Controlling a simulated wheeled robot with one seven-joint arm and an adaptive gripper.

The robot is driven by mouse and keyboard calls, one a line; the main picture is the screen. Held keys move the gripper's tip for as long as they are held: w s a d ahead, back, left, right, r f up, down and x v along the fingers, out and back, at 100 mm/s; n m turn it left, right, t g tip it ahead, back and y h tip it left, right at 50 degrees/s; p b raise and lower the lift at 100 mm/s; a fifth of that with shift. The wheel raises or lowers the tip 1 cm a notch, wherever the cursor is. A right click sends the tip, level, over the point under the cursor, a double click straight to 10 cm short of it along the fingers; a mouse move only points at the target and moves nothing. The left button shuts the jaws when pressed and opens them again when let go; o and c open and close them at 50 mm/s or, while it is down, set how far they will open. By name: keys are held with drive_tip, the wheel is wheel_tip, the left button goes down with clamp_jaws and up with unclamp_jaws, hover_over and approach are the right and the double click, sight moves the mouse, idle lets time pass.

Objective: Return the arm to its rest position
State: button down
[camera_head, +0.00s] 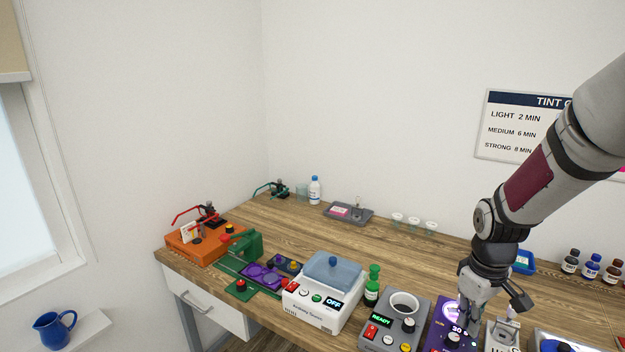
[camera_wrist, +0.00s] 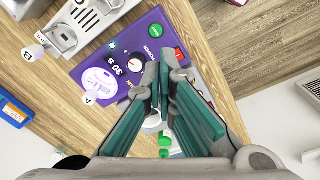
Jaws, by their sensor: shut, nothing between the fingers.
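My arm (camera_head: 545,165) reaches down from the upper right in the head view. My gripper (camera_head: 466,312) points downward, just above the purple device (camera_head: 440,325) with its lit "30 s" display. In the wrist view my gripper (camera_wrist: 160,68) shows two green-padded fingers with their tips close together and nothing held. The tips are over the purple device (camera_wrist: 112,45), close to its black knob; I cannot tell whether they touch it. The device carries a round pale part marked A.
A grey "READY" device (camera_head: 385,330), green bottle (camera_head: 372,288) and white bath (camera_head: 318,300) stand left of the gripper. A wall sign (camera_head: 510,125) hangs behind the arm. The table's back middle is mostly clear.

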drive_tip(key=s+a+r+m+t, duration=0.1)
drive_tip(key=s+a+r, duration=0.1)
drive_tip(key=a+r, duration=0.35)
drive_tip(key=s+a+r+m+t, duration=0.1)
drive_tip(key=s+a+r, duration=0.15)
drive_tip(key=r, duration=0.55)
drive_tip(key=s+a+r+m+t+b, duration=0.1)
drive_tip(key=s+a+r, duration=0.2)
drive_tip(key=s, duration=0.2)
drive_tip(key=s+a+r+m+t+b, duration=0.1)
drive_tip(key=s+a+r+t, duration=0.1)
drive_tip(key=s, duration=0.4)
drive_tip(key=shift+a+r+m+y, duration=0.3)
drive_tip(key=shift+a+r, duration=0.1)
drive_tip(key=shift+a, duration=0.25)
drive_tip(key=shift+s, duration=0.1)
idle(4.8)
